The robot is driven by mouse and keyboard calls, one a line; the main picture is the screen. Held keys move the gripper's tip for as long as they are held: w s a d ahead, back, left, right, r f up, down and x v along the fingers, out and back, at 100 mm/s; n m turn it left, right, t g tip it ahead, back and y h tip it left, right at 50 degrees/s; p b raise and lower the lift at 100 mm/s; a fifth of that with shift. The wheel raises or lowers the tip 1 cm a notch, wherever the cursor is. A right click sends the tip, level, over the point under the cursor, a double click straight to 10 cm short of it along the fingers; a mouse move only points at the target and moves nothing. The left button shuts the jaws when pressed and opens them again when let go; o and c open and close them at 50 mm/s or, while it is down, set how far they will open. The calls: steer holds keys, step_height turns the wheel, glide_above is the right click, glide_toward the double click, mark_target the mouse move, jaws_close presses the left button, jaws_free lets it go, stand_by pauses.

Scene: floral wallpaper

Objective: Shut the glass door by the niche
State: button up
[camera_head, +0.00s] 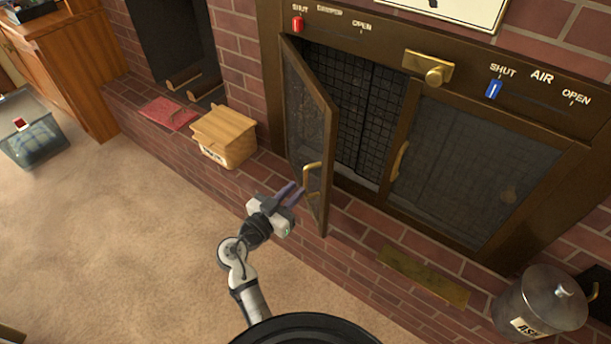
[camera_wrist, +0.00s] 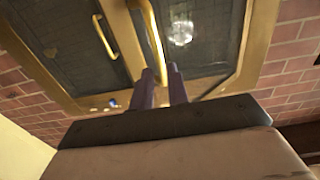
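The left glass door (camera_head: 306,115), on the side by the dark niche (camera_head: 175,40), stands swung out from the fireplace frame, leaving a dark mesh-lined opening (camera_head: 357,105). Its brass handle (camera_head: 312,170) is near its free edge. My gripper (camera_head: 298,187) is just left of this door, with its fingertips close to the handle's lower end. In the wrist view, the two dark fingers (camera_wrist: 160,78) are slightly apart, and a brass bar (camera_wrist: 151,30) runs down towards their tips. I cannot tell whether the fingers touch it. The right glass door (camera_head: 475,165) is closed.
A wooden box (camera_head: 224,136) and a red booklet (camera_head: 168,113) lie on the brick hearth left of the door. A brass plate (camera_head: 422,275) and a metal ash bucket (camera_head: 541,303) are to the right. The carpet (camera_head: 130,230) at the left is mostly clear.

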mark_target(304, 181)
steer(key=p+x, duration=0.1)
steer(key=x, duration=0.4)
steer(key=shift+w+d, duration=0.2)
steer(key=shift+w, duration=0.1)
jaws_close()
